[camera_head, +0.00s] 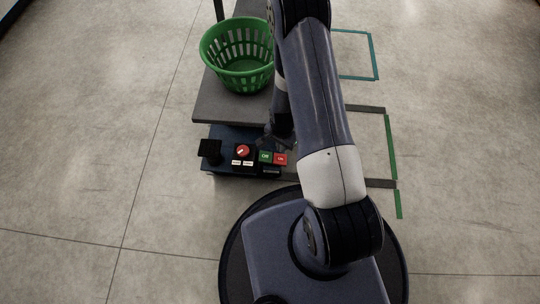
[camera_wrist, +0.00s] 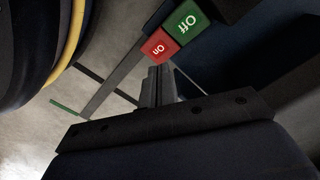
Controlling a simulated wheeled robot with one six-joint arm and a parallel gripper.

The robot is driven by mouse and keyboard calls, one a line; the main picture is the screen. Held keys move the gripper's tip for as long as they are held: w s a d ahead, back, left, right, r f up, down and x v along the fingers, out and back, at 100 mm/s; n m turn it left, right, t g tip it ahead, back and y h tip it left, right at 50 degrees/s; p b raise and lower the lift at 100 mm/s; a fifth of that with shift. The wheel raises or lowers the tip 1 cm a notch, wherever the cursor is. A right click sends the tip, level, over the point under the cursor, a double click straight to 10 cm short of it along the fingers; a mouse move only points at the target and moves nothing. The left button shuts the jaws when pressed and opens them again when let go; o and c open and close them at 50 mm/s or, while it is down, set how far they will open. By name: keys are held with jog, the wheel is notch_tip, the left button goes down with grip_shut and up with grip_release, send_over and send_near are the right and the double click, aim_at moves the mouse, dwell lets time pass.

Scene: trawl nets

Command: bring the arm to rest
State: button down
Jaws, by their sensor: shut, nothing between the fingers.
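My arm reaches forward from my base in the head view and folds down over the control panel (camera_head: 223,158). My gripper (camera_wrist: 158,72) is shut and empty in the wrist view. In the head view the green button (camera_head: 265,157) and the red button (camera_head: 281,159) sit side by side at the panel's right. The gripper there is a dark shape, partly hidden by my arm.
A green slatted basket (camera_head: 238,82) stands on a grey platform (camera_head: 222,112) behind the panel. A red round knob (camera_head: 243,151) and a black box (camera_head: 209,150) are on the panel's left. Green tape (camera_head: 391,150) and teal tape (camera_head: 375,58) mark the floor at right. Floor at left is clear.

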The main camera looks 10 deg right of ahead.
aim_at(280, 159)
jog(key=shift+r, duration=0.15)
notch_tip(280, 159, down, 7)
jog(key=b, duration=0.4)
jog(key=shift+b, duration=0.35)
jog(key=shift+r, duration=0.15)
notch_tip(280, 159, up, 11)
jog(key=s+d+p, duration=0.1)
jog(key=s+p, duration=0.1)
jog(key=p, duration=0.4)
jog(key=shift+p, duration=0.3)
dwell(1.0)
jog(key=shift+s+d+r, duration=0.1)
jog(key=shift+d, duration=0.05)
